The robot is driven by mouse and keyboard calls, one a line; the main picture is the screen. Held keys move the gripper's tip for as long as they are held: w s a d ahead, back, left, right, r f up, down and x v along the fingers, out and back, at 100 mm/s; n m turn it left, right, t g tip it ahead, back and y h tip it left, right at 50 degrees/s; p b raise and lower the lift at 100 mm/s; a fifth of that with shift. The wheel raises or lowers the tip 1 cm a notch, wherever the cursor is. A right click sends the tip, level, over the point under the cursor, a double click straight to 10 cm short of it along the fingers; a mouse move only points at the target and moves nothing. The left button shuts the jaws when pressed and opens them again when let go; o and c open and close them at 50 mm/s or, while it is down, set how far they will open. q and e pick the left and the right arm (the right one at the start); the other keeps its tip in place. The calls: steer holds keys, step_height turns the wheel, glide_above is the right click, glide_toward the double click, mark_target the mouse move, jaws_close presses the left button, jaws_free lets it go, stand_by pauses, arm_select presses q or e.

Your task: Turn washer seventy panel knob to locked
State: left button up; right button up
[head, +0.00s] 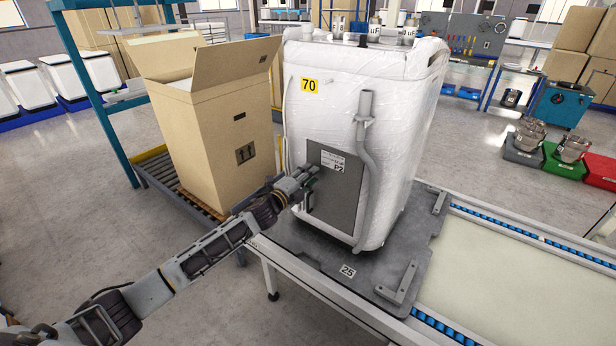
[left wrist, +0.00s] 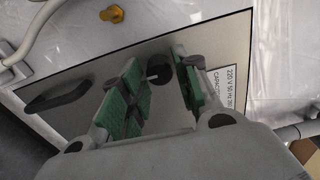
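Washer seventy (head: 410,110) is a white, plastic-wrapped machine with a yellow "70" label (head: 310,86). It stands upright on a grey pallet plate. Its grey panel (head: 335,205) is low on the front and also fills much of the left wrist view (left wrist: 75,75). My left gripper (head: 309,177) is at the panel's left part. In the left wrist view its green-padded fingers (left wrist: 158,90) are apart, with a small dark round knob (left wrist: 158,74) between their tips. I cannot tell whether they touch it. A black elongated handle (left wrist: 58,97) is left of the fingers. My right gripper is not in view.
A tall open cardboard box (head: 215,140) stands close left of the washer, near my left arm. A grey hose (head: 372,170) runs down the washer's front, right of the panel. The conveyor (head: 530,260) to the right is clear. A brass fitting (left wrist: 112,14) sits above the panel.

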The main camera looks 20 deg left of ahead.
arm_select(q)
steer(key=shift+o, duration=0.9)
steer(key=v, duration=1.2)
stand_by(0.4)
steer(key=shift+n, duration=0.5)
stand_by(0.3)
